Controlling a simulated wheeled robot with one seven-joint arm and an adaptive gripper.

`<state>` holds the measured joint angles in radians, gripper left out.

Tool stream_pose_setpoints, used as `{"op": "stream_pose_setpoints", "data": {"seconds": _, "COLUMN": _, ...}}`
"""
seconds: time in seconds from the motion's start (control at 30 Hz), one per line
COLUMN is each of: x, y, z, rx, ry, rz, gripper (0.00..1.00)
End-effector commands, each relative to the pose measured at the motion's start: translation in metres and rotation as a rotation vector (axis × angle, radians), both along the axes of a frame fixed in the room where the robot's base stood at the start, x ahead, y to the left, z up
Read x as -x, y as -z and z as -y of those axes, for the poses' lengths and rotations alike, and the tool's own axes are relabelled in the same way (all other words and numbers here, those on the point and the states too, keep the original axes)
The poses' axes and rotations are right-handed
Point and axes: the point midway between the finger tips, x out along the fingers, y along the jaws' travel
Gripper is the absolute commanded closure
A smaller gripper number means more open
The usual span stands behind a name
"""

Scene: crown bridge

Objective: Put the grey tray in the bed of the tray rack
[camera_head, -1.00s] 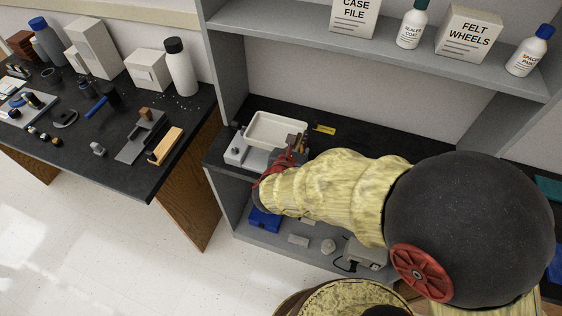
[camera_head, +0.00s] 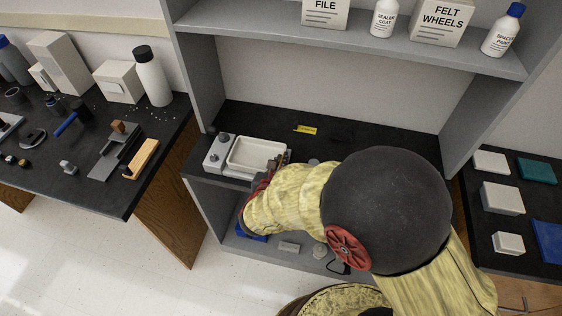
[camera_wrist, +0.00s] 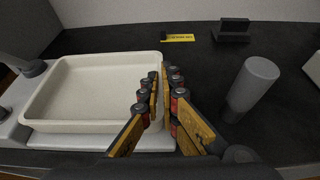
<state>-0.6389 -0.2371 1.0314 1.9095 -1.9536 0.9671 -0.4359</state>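The grey tray (camera_head: 257,155), pale and shallow, lies roughly level over the light grey tray rack (camera_head: 212,158) on the dark counter of the shelf unit. In the wrist view the tray (camera_wrist: 95,85) fills the left side, and part of the rack (camera_wrist: 100,141) shows below its near edge. Knobs stand at the rack's left end. I cannot tell whether the tray touches the bed. My gripper (camera_wrist: 160,95) is at the tray's right wall, its fingers close together on either side of it. In the head view my arm partly hides the gripper (camera_head: 276,166).
A yellow label (camera_wrist: 178,38) and a dark stand (camera_wrist: 232,31) lie behind on the counter. A grey cylinder (camera_wrist: 251,88) stands right of my gripper. An upper shelf (camera_head: 350,45) holds boxes and bottles. Another bench (camera_head: 95,190) is at the left.

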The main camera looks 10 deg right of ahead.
Motion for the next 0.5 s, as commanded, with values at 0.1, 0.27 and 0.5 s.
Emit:
{"op": "stream_pose_setpoints", "data": {"seconds": 0.1, "x": -0.0002, "y": 0.0025, "z": 0.0000, "rx": 0.000, "ry": 0.000, "rz": 0.001, "gripper": 1.00}}
{"op": "stream_pose_setpoints", "data": {"seconds": 0.27, "x": 0.0002, "y": 0.0032, "z": 0.0001, "rx": 0.001, "ry": 0.000, "rz": 0.000, "gripper": 0.90}}
{"op": "stream_pose_setpoints", "data": {"seconds": 0.5, "x": 0.0001, "y": 0.0030, "z": 0.0001, "rx": 0.001, "ry": 0.000, "rz": 0.000, "gripper": 0.77}}
